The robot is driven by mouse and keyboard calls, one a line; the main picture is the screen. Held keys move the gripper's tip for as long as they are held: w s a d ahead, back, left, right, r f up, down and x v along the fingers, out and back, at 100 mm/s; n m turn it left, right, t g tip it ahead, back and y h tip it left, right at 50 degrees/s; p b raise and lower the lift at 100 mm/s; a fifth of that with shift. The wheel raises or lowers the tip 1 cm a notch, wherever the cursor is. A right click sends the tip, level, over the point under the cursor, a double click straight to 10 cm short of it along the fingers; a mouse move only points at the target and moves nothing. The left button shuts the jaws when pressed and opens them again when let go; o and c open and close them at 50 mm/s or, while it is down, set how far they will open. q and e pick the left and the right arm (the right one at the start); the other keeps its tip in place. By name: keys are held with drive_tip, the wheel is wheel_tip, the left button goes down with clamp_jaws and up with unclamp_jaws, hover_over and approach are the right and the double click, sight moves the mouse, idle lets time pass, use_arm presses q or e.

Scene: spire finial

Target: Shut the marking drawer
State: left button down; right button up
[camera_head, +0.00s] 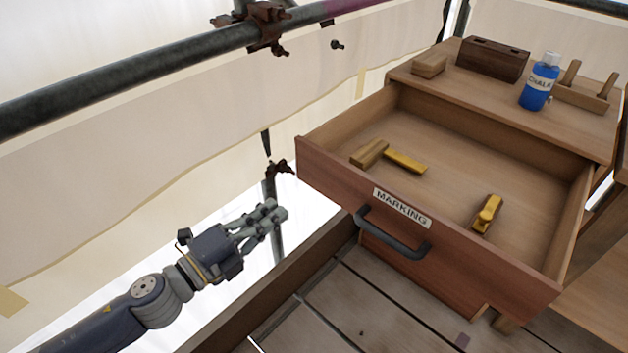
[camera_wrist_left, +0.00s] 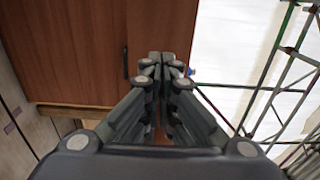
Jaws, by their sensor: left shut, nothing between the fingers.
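The marking drawer (camera_head: 330,179) is pulled well out of its wooden cabinet in the head view. Its reddish front carries a white label reading MARKING (camera_head: 402,208) and a dark bar handle (camera_head: 392,236). My left gripper (camera_head: 276,211) is shut and empty, to the left of the drawer front and apart from the handle. In the left wrist view the shut fingers (camera_wrist_left: 162,66) point towards a reddish-brown wooden panel (camera_wrist_left: 75,50); I cannot tell the gap. My right gripper is in neither view.
In the drawer lie a wooden-headed yellow tool (camera_head: 405,161) and a small yellow tool (camera_head: 487,213). A blue chalk bottle (camera_head: 539,84), a dark wooden block (camera_head: 492,60) and a wooden rack (camera_head: 580,97) stand on the cabinet top. Scaffold pipes (camera_head: 130,79) run at the upper left.

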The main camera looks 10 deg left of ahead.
sight(327, 173)
use_arm(q)
drive_tip(key=p+x, duration=0.1)
drive_tip(key=x, duration=1)
drive_tip(key=shift+w+d, duration=0.15)
drive_tip(key=shift+w, duration=0.15)
drive_tip(key=shift+w+d, duration=0.45)
drive_tip(key=shift+w, duration=0.1)
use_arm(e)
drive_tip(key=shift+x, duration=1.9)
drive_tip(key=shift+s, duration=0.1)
